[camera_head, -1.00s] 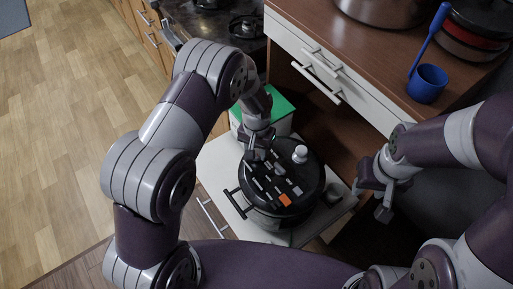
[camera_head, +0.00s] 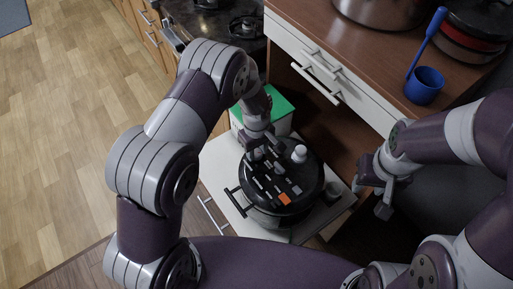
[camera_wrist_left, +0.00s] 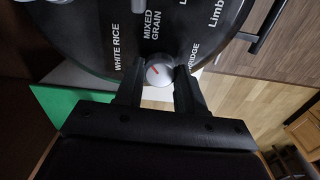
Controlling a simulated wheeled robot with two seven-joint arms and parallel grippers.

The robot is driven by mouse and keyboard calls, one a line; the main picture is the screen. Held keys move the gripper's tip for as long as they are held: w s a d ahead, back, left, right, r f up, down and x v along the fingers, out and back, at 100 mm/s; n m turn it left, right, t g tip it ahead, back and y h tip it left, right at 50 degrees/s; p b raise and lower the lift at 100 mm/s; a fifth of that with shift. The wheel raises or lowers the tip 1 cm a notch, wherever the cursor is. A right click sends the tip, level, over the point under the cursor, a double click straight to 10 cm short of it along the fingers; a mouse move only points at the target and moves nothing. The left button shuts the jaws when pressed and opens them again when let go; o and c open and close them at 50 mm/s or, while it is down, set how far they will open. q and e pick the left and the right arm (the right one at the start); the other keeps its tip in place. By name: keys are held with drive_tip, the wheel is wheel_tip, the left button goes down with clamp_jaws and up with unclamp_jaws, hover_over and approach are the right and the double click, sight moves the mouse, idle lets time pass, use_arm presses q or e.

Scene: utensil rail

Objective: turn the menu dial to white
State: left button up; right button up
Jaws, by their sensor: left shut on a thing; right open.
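The black, round-topped cooker (camera_head: 310,190) stands on a pale pulled-out shelf, with menu labels, an orange patch and a white knob on top. In the left wrist view, the grey menu dial (camera_wrist_left: 159,75) sits at the panel's edge. Its red pointer line slants up and left, roughly toward MIXED GRAIN. The WHITE RICE label (camera_wrist_left: 115,40) is further left; a label ending in RIDGE is right. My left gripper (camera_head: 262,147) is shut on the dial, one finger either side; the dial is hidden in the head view. My right gripper (camera_head: 380,195) is open and empty, right of the cooker.
A green-topped box (camera_head: 281,106) stands behind the cooker. The pale shelf (camera_head: 222,158) has little bare room. The brown counter (camera_head: 300,12) above holds a blue ladle and cup (camera_head: 424,86) and pots. Its drawer front with handles overhangs the cabinet opening.

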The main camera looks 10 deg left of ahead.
sight(257, 152)
use_arm(q)
drive_tip(key=n, duration=0.4)
drive_tip(key=shift+n, duration=0.3)
drive_tip(key=n, duration=0.4)
drive_tip(key=shift+n+p, duration=0.3)
drive_tip(key=o, duration=1)
drive_tip(key=shift+o, duration=0.2)
drive_tip(key=shift+r, duration=0.15)
wheel_tip(257, 152, up, 12)
drive_tip(key=shift+r+b, duration=0.2)
drive_tip(key=shift+b, duration=0.25)
